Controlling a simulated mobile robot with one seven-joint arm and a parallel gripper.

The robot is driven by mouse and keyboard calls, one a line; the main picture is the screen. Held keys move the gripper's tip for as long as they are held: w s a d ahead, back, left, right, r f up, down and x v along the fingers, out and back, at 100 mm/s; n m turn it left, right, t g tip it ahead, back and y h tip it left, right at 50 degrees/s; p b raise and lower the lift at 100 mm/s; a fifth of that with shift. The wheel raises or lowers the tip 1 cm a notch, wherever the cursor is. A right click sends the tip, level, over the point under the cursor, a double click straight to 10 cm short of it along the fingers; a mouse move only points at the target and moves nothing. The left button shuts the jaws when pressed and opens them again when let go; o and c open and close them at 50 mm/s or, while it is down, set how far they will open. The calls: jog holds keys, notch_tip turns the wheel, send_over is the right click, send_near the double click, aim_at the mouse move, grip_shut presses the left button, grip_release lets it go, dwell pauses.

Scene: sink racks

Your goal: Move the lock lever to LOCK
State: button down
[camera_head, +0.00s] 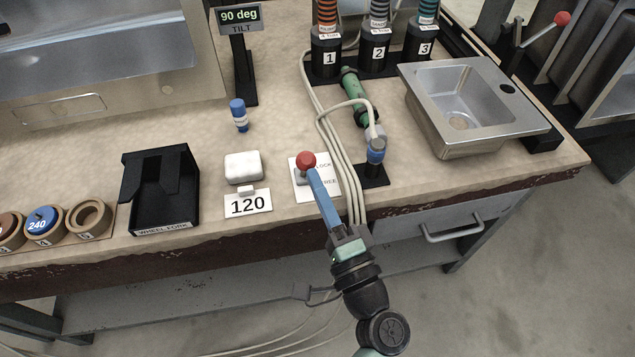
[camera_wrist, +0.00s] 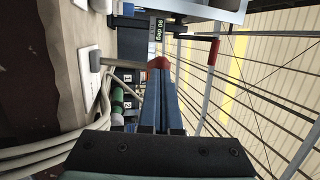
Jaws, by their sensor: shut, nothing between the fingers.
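The lock lever has a red knob (camera_head: 306,159) and stands on a white plate (camera_head: 328,186) near the counter's front edge. The plate carries a partly hidden LOCK word above and a FREE word below. The knob is at the upper part of the plate, but I cannot tell the lever's exact setting. My gripper (camera_head: 311,172) has long blue fingers, closed together and empty. Their tips are at or just beside the knob; contact is unclear. In the wrist view the red knob (camera_wrist: 158,62) shows just past the fingertips (camera_wrist: 158,72), with the white plate (camera_wrist: 89,80) to the left.
Pale hoses (camera_head: 345,170) and a blue-topped connector (camera_head: 376,150) stand close on the right. A black wheel fork tray (camera_head: 165,205) is farther left. A sink (camera_head: 462,100) is at right.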

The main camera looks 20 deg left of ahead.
aim_at(312, 156)
jog(key=shift+r, duration=0.15)
jog(key=p, duration=0.1)
jog(key=r+p, duration=0.1)
jog(key=p, duration=0.1)
jog(key=shift+w+a+r+g+h, duration=0.1)
jog(key=shift+w+a+g+h, duration=0.1)
jog(key=shift+w+g+h, duration=0.1)
jog(key=w+a+r+g+h+p, duration=0.1)
jog(key=p, duration=0.5)
jog(key=w+a+r+m+g+h+p, duration=0.1)
jog(key=w+r+p, duration=0.1)
jog(key=p, duration=0.5)
jog(key=shift+g+h, duration=0.4)
jog(key=w+a+g+p, duration=0.1)
jog(key=p, duration=0.1)
jog(key=w+a+g+h+p, duration=0.1)
jog(key=w+p, duration=0.1)
jog(key=p, duration=0.1)
jog(key=w+a+g+h+p, duration=0.1)
jog(key=p, duration=0.2)
jog(key=shift+w+f+m, duration=0.15)
jog(key=shift+f+m, duration=0.15)
jog(key=shift+r, duration=0.1)
